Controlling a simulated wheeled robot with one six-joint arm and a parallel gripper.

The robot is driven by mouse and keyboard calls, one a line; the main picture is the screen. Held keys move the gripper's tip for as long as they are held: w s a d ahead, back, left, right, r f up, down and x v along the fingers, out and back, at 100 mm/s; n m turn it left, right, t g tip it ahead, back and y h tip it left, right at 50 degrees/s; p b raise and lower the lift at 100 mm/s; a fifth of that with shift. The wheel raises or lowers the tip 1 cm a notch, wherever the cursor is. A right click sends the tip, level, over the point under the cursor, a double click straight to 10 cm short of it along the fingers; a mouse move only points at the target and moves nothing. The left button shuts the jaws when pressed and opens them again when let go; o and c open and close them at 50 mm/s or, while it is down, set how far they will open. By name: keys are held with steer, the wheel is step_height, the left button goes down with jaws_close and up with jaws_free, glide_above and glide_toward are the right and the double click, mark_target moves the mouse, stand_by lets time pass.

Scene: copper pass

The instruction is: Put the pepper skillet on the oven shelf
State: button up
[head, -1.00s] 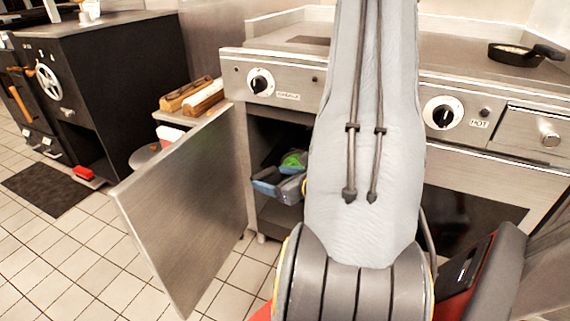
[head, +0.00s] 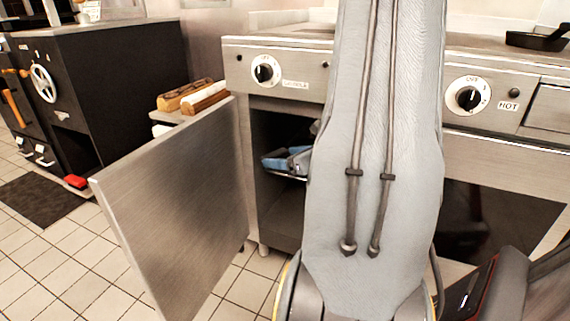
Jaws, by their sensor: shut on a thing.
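My gripper (head: 287,160), with blue parts, is inside the open oven compartment (head: 283,213), in its upper half. My grey arm hides most of it from the right. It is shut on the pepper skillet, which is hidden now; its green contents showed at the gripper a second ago. A thin pale edge (head: 292,178), perhaps the oven shelf, shows just below the gripper. I cannot tell whether the skillet touches the shelf.
The steel oven door (head: 180,205) stands wide open at the left of the opening. Another dark skillet (head: 535,40) sits on the range top at the far right. Wooden blocks (head: 190,97) lie on a side surface behind the door.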

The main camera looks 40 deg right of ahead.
mark_target(284, 148)
steer(key=w+d, duration=0.2)
steer(key=d, duration=0.1)
steer(key=shift+w+d+r, duration=0.1)
steer(key=shift+w+d, duration=0.15)
steer(key=shift+w, duration=0.15)
steer(key=shift+w+d+b, duration=0.2)
steer(key=shift+d+b, duration=0.1)
steer(key=shift+b, duration=0.1)
steer(key=shift+a+f+b, duration=0.1)
steer(key=shift+f+b, duration=0.65)
steer(key=shift+f, duration=1.05)
steer(key=o, duration=1.9)
steer(key=shift+s+f, duration=0.1)
steer(key=shift+f, duration=0.05)
steer(key=shift+c, duration=0.2)
